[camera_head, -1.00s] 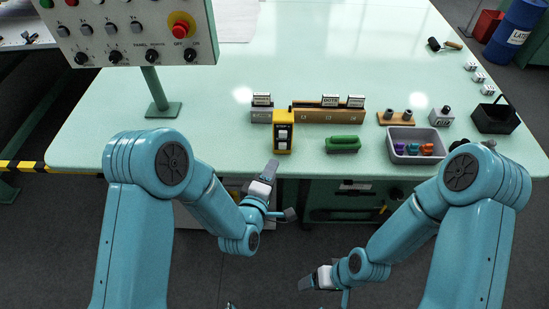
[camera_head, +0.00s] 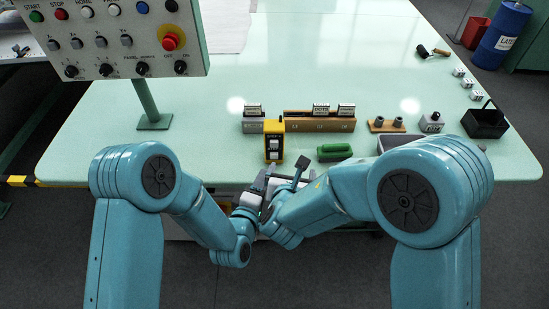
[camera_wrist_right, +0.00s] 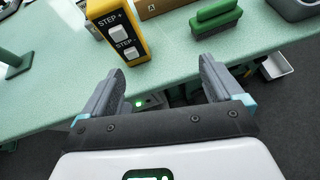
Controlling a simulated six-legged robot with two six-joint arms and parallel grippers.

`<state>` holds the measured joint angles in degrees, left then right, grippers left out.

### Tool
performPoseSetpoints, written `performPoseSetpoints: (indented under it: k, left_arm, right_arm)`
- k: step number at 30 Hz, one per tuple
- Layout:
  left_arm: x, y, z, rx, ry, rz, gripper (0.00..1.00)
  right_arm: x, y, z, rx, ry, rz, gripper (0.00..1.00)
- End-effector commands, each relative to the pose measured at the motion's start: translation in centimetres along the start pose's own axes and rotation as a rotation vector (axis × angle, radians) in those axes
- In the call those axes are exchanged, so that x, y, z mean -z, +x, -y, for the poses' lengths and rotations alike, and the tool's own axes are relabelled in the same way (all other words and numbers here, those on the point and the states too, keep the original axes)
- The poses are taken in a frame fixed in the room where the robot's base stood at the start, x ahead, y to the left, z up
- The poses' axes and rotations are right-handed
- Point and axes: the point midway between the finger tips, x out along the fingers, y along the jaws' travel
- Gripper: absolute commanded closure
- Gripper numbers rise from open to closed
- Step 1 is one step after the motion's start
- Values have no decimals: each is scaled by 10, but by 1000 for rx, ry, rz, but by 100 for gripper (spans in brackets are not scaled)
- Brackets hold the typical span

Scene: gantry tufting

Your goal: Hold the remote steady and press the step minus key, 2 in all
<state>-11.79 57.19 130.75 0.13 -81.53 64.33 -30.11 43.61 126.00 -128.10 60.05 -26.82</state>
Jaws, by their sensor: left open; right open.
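The remote is a yellow box (camera_head: 274,142) with a dark face and white keys, upright near the table's front edge. In the right wrist view the remote (camera_wrist_right: 118,30) shows its STEP + key above its STEP - key (camera_wrist_right: 131,54). My right gripper (camera_wrist_right: 160,88) is open and empty, its fingers below the remote in that view and apart from it. In the head view my right gripper (camera_head: 287,183) is just in front of the table edge. My left gripper (camera_head: 259,181) is beside it on the left, open; its fingers are partly hidden. Neither gripper touches the remote.
A green-handled brush (camera_head: 334,152) lies right of the remote. A wooden rack (camera_head: 300,124) and a grey block (camera_head: 252,125) stand behind. A grey bin (camera_head: 392,139) is mostly hidden by my right arm. A control panel (camera_head: 110,40) stands on a post at the left.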

Motion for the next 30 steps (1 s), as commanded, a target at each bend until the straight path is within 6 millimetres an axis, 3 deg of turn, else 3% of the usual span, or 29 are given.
performPoseSetpoints:
  k: [3,7,11,30]
  left_arm:
    - [-1,0,0,0,0,0,57]
    - [-1,1,0,0,0,0,57]
    - [-1,1,0,0,0,0,57]
    - [-1,0,0,0,0,0,57]
  right_arm:
    - [-25,-9,-30,-89,-78,113,6]
    - [-37,-15,-45,-134,-116,174,6]
    - [-41,-6,-49,-142,-123,186,6]
    - [-62,120,-68,-141,-120,183,6]
